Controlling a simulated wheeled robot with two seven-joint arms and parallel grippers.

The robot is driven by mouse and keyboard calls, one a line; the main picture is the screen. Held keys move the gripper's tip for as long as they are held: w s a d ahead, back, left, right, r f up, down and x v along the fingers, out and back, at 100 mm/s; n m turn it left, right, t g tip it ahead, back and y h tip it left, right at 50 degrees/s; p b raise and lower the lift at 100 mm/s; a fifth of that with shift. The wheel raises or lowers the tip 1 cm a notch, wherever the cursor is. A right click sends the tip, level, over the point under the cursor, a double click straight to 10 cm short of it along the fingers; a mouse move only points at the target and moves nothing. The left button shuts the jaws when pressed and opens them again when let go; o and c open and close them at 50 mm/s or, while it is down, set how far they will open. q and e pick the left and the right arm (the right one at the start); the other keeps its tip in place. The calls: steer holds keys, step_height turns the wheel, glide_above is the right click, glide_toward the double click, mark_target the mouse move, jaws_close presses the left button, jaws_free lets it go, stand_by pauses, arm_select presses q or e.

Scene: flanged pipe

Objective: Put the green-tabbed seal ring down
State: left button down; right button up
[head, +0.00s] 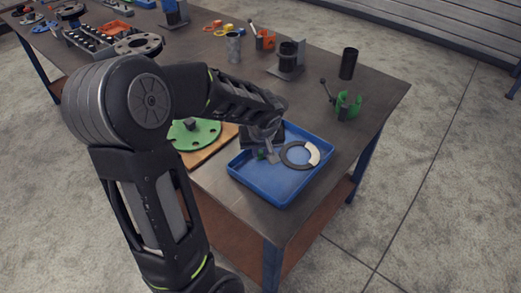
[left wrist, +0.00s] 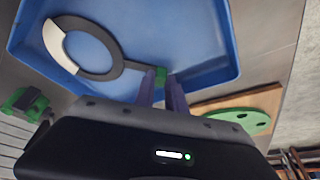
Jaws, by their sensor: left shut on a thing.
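The seal ring (head: 313,153) is a flat dark ring with one pale section and a green tab. It is over the blue tray (head: 264,197), within its outline; whether it touches the tray floor I cannot tell. In the left wrist view the ring (left wrist: 113,57) lies flat, with its green tab (left wrist: 161,74) between the fingertips. My left gripper (head: 267,152) is shut on that tab from above; its fingers (left wrist: 161,92) also show in the left wrist view. My right gripper is not in view.
A green flange disc (head: 204,134) on a wooden board (head: 196,157) lies left of the tray. A green clamp (head: 348,106), a black cylinder (head: 348,63) and a holder with a black part (head: 287,62) stand behind it. Bare tabletop (head: 377,98) shows at right.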

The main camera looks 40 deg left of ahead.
arm_select(q)
steer(key=shift+f, duration=0.2)
steer(key=c, duration=1.4)
jaws_free()
steer(key=shift+r, duration=0.1)
steer(key=shift+r, duration=0.1)
steer(key=shift+d+r, duration=0.1)
steer(key=shift+r, duration=0.4)
steer(key=v, duration=1.1)
steer(key=shift+s, duration=0.2)
